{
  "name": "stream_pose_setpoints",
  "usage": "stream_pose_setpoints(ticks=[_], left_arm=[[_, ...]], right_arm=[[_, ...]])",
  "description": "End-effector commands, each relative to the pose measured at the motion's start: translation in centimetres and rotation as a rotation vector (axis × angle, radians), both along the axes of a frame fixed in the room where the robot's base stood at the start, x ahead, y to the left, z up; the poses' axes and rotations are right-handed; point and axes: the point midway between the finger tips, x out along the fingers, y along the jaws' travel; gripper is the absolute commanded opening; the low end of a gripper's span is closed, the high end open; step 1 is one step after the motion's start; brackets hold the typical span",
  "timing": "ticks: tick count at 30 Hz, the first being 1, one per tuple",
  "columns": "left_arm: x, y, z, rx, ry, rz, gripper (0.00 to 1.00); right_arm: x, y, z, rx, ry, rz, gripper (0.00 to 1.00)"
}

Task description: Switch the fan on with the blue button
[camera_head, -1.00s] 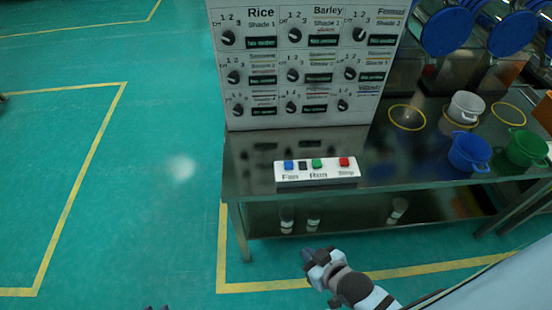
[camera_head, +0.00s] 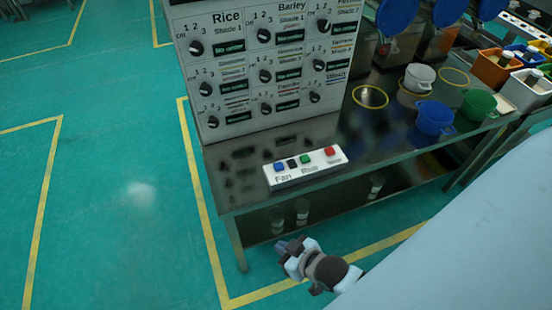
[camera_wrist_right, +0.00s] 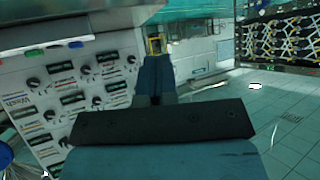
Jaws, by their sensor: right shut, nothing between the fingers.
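The blue button (camera_head: 279,168) sits at the left end of a white button box (camera_head: 307,172), above the label "Fan". The box is at the front edge of a metal table. My right gripper (camera_head: 284,246) is shut and empty, below and in front of the table edge, apart from the box. Its shut fingers also show in the right wrist view (camera_wrist_right: 154,78). My left gripper is not in view.
The panel of dials (camera_head: 262,75) stands on the table (camera_head: 366,145) behind the button box. A blue pot (camera_head: 435,118), a green pot (camera_head: 478,104) and a white pot (camera_head: 419,77) stand to the right. Open floor lies on the left.

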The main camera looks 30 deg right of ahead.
Motion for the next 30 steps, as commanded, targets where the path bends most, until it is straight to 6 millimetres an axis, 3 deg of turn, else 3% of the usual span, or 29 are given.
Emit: stream_pose_setpoints(ticks=[5,8,11,15,20,24,30], left_arm=[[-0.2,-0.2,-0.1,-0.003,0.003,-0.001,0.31],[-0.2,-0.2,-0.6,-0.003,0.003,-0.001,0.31],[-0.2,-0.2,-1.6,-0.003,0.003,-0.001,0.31],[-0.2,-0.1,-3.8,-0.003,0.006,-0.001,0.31],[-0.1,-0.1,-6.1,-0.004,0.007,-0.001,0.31],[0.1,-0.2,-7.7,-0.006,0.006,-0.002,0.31],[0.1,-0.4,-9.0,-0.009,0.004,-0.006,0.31]], right_arm=[[0.0,-0.1,-0.1,-0.004,0.002,0.004,0.00],[1.2,-0.1,-0.3,-0.016,-0.011,0.037,0.00],[4.1,-0.2,-0.5,-0.048,-0.041,0.115,0.00],[10.1,-1.3,-0.5,-0.148,-0.088,0.291,0.00],[17.1,-4.8,0.6,-0.321,-0.116,0.487,0.00],[21.9,-9.4,2.6,-0.476,-0.110,0.605,0.00],[25.7,-14.8,5.7,-0.616,-0.084,0.684,0.00]])
